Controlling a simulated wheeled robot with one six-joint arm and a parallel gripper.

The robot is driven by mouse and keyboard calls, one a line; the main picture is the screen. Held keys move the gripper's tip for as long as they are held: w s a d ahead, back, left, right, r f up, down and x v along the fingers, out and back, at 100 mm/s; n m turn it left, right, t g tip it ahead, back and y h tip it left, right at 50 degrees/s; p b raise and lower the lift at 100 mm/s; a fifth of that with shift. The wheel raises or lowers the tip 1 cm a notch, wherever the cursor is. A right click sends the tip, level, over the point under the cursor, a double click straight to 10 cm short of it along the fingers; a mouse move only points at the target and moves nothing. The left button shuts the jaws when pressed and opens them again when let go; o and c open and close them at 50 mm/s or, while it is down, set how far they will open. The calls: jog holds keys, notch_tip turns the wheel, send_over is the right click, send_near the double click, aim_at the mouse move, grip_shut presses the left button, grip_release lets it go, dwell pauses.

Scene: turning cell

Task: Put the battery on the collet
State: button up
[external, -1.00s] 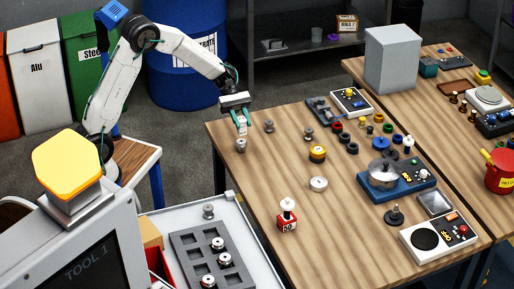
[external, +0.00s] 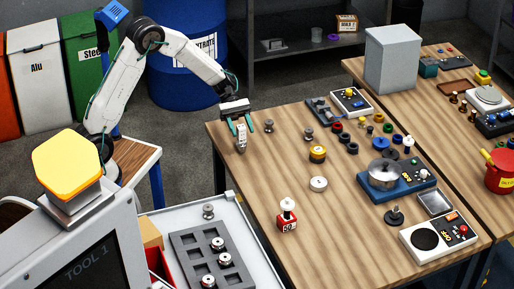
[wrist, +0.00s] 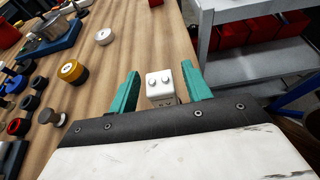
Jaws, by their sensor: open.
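The battery (external: 241,131) is a small pale block, upright on a small grey metal piece, seemingly the collet (external: 241,147), near the left edge of the wooden table. In the wrist view the battery (wrist: 160,84) shows a white top with two round terminals. It stands between the teal fingers of my gripper (external: 240,123), with a gap on each side. My gripper is open, and its fingers are around the battery's upper part. The collet is hidden in the wrist view, and the seating between battery and collet is too small to judge exactly.
Two similar grey metal pieces (external: 269,126) (external: 308,133) stand to the right.

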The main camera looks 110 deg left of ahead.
jog(key=v, duration=1.2)
jog(key=d+r+m+g+y, duration=0.1)
jog(key=d+r+m+g, duration=0.25)
jog(key=d, duration=0.65)
jog(key=d+r+m+g, duration=0.2)
jog(key=d+m, duration=0.3)
jog(key=d, duration=0.4)
jog(key=d+r+m+g+y, duration=0.1)
jog(key=d+r+m+g, duration=0.2)
jog(key=d, duration=0.7)
jog(key=s+d+f+m+y, duration=0.2)
jog(key=s+d+m+y, duration=0.5)
jog(key=s+d+m, duration=0.5)
jog(key=shift+s+d+m, duration=0.35)
jog(key=shift+s+m, duration=1.4)
jog(key=shift+s, duration=0.4)
jog(key=shift+t, duration=0.25)
